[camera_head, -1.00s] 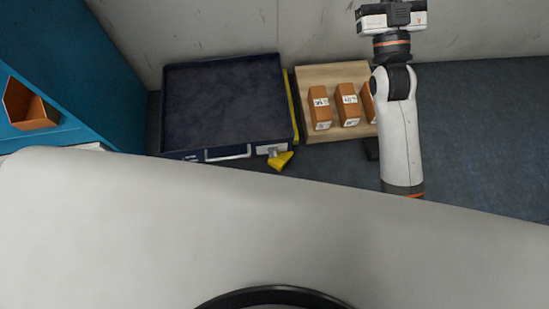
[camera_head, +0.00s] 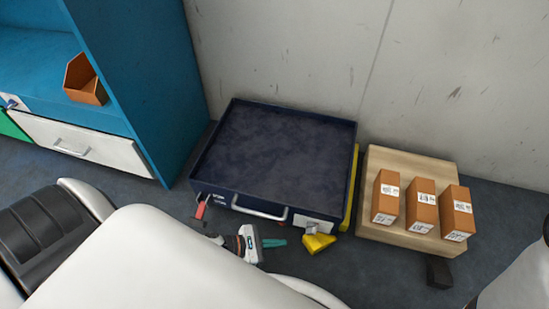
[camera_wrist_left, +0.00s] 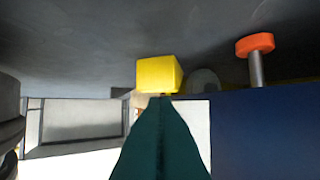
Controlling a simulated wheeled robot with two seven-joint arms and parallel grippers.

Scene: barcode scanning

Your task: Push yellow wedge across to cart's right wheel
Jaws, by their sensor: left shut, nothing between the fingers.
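The dark blue cart (camera_head: 235,203) stands on the floor near the wall. The yellow wedge (camera_head: 320,243) lies on the floor at the cart's front right corner, close to a grey metal part, perhaps the wheel (camera_head: 311,228). I cannot tell whether they touch. My left gripper (camera_head: 284,242) is shut and empty, its teal fingers low and pointing right at the wedge from its left. In the left wrist view the yellow wedge (camera_wrist_left: 158,75) is just beyond the fingertips (camera_wrist_left: 161,98); contact is unclear. My right gripper is out of view.
A red pedal (camera_head: 201,209) sticks out at the cart's front left. A wooden pallet (camera_head: 385,232) with three orange boxes stands to the right, a dark block (camera_head: 438,272) before it. A blue shelf (camera_head: 140,90) rises at left. The floor ahead of the wedge's right is clear.

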